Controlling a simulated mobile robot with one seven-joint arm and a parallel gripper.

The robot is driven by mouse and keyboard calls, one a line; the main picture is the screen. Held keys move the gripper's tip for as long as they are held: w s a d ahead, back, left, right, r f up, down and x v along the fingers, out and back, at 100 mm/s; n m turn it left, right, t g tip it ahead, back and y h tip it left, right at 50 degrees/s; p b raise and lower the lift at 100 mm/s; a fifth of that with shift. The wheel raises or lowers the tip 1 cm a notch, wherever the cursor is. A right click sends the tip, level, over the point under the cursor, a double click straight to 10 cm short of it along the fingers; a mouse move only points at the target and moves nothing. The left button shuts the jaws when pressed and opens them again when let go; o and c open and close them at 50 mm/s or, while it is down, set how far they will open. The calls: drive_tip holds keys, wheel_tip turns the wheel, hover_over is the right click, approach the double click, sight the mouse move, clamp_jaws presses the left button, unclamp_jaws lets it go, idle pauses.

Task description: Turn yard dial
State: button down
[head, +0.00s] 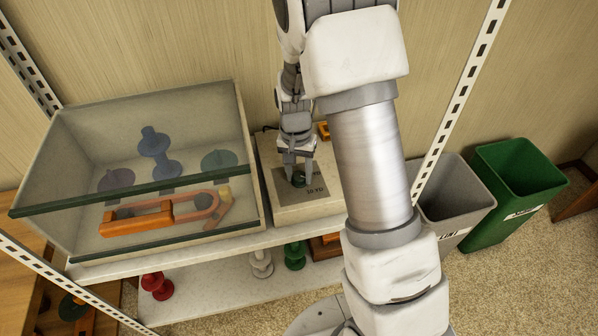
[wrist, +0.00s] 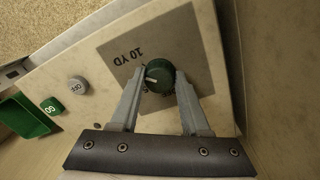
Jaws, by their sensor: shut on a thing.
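The yard dial is a small dark green knob (wrist: 160,76) with a white pointer mark, on a grey square of a cream control box (wrist: 95,55). The label "10 YD" is printed beside it in the wrist view. In the head view the box (head: 310,205) stands on the shelf, and the knob (head: 298,179) shows partly under my gripper (head: 299,172). In the wrist view my gripper (wrist: 160,95) is shut on the knob, one finger on each side. The knob's scale is mostly hidden.
A grey OFF button (wrist: 77,85) and a green GO button (wrist: 51,106) sit on the same box. A glass-fronted case (head: 60,150) with an orange tool stands to its left. Grey (head: 450,185) and green (head: 515,170) bins stand right.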

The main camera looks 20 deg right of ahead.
sight(296, 175)
drive_tip(key=shift+m, duration=0.9)
drive_tip(key=shift+c, duration=1.9)
unclamp_jaws()
drive_tip(key=shift+r, duration=0.1)
wheel_tip(296, 175, up, 17)
drive_tip(key=p, duration=0.2)
drive_tip(key=shift+w+a, duration=0.25)
drive_tip(key=shift+a, duration=0.05)
drive_tip(key=shift+r, duration=0.15)
